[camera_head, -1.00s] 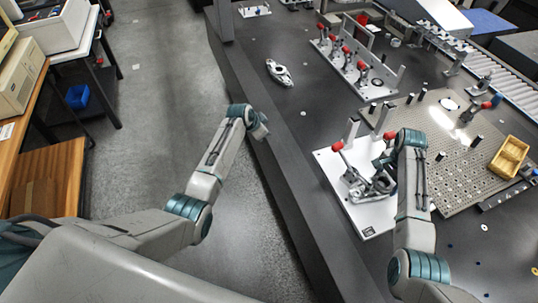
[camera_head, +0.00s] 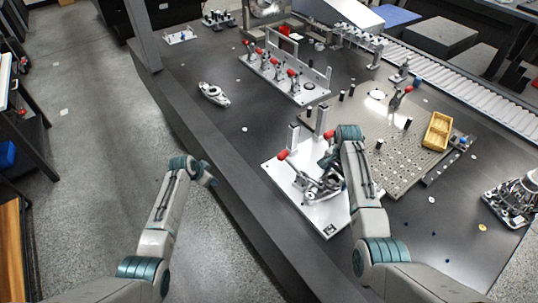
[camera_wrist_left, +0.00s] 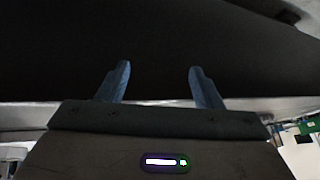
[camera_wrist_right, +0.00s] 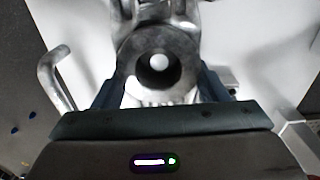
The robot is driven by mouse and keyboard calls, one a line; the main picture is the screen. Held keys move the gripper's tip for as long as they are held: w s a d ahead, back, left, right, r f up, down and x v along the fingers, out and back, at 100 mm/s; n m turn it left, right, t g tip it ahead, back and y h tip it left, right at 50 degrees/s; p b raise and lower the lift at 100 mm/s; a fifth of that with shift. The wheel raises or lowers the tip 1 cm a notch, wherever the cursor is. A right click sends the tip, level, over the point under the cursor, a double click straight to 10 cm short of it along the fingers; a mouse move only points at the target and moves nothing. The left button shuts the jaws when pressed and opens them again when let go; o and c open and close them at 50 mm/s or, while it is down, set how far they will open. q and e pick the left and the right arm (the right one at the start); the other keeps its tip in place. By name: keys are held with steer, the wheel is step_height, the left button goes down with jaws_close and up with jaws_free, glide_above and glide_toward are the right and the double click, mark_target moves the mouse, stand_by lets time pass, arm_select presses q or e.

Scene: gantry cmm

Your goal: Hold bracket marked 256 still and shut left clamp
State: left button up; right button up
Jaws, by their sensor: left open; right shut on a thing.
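A grey metal bracket (camera_head: 322,188) lies on a white fixture plate (camera_head: 330,222) on the dark table; no number on it is readable. My right gripper (camera_wrist_right: 160,85) is shut on the bracket's round bored end, a finger on each side. In the head view my right wrist partly hides the bracket. The left clamp has a red handle (camera_head: 282,155), raised beside an upright post on the plate's left side. A second red handle (camera_head: 329,134) shows by my right wrist. My left gripper (camera_head: 208,175) is open and empty at the table's near edge, apart from the fixture; its fingers show in the left wrist view (camera_wrist_left: 158,70).
A perforated plate (camera_head: 400,165) with black pegs and a yellow bin (camera_head: 437,131) lies right of the fixture. Another fixture with several red-handled clamps (camera_head: 285,75) stands behind. A loose metal part (camera_head: 214,94) lies on otherwise clear table at the left.

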arm_select(q)
steer(key=r+m, duration=0.1)
steer(key=w+d+r+m, duration=0.1)
steer(key=r+m, duration=0.1)
steer(key=r, duration=0.1)
steer(key=shift+w+d+r+h, duration=0.1)
steer(key=shift+w+d+h, duration=0.25)
steer(key=shift+h, duration=0.05)
step_height(320, 180, up, 21)
steer(key=m+g+y, duration=0.3)
steer(key=m+g, duration=0.3)
steer(key=m, duration=0.8)
glide_above(283, 152)
step_height(283, 152, down, 11)
steer(key=shift+s+f, duration=0.1)
steer(key=shift+f, duration=0.05)
